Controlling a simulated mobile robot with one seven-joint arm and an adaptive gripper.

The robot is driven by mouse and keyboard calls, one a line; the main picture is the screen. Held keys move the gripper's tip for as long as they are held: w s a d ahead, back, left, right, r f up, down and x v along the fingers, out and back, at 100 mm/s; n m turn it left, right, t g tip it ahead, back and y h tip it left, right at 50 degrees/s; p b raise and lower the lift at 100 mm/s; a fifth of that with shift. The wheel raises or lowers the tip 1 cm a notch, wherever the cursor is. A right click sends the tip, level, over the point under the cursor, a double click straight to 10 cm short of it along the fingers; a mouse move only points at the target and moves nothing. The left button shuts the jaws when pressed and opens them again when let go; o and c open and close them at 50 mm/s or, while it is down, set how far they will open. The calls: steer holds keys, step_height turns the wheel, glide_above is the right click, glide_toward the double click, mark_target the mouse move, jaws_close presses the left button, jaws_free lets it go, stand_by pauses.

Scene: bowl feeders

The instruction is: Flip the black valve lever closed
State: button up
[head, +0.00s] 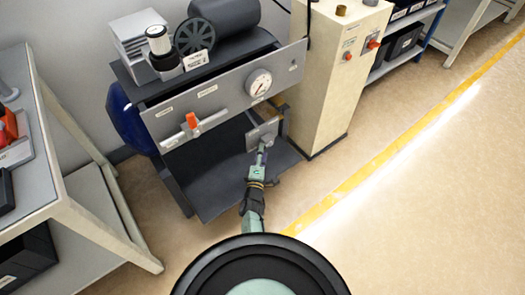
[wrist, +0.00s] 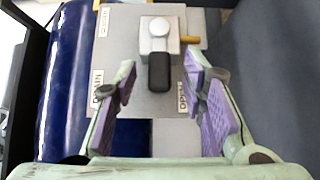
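The black valve lever (wrist: 159,72) shows in the wrist view on a grey metal valve body (wrist: 159,38) with a brass stub on its right. The lever points down in the picture, toward my gripper, its tip beside a label (wrist: 182,97) that seems to read OPEN. My gripper (wrist: 164,80) is open, with one purple-padded finger on each side of the lever, apart from it. Nothing is held. In the head view my gripper (head: 264,147) is at the grey valve plate (head: 256,136) under the machine's front panel; the lever is too small or hidden there.
A dark lower shelf (head: 215,180) lies under the panel. A blue tank (wrist: 75,75) is behind the plate. A beige cabinet (head: 335,75) stands right; a workbench (head: 75,190) stands left. Floor at right is clear.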

steer(key=shift+c, duration=0.4)
jaws_close()
